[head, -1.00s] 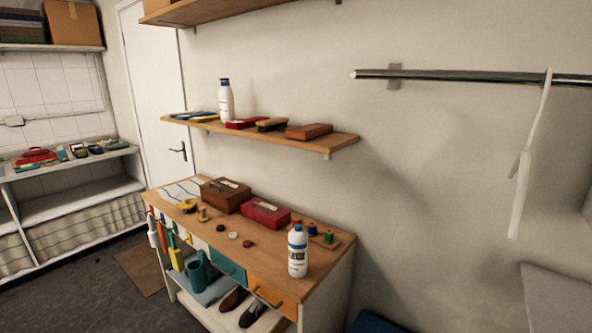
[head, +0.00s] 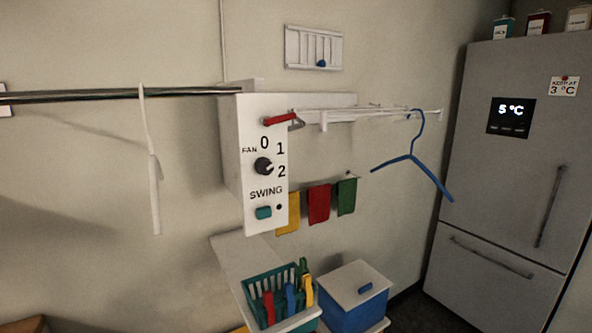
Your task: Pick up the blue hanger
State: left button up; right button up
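The blue hanger (head: 412,158) hangs by its hook near the right end of a white wall-mounted rack (head: 350,112), right of centre in the head view. It is tilted, with its right arm lower than its left, and hangs free in front of the wall and beside the fridge. Neither of my grippers shows in the head view.
A white fan control box (head: 262,165) with a red handle (head: 281,118) stands left of the hanger. A metal rail (head: 190,92) carries a white hanger (head: 152,165). Below are a teal basket (head: 262,285) and a blue box with white lid (head: 352,308). A grey fridge (head: 500,215) stands right.

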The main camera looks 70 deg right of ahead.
aim_at(427, 172)
jog(key=z, duration=2.95)
jog(key=i+l, duration=0.1)
jog(key=l, duration=0.2)
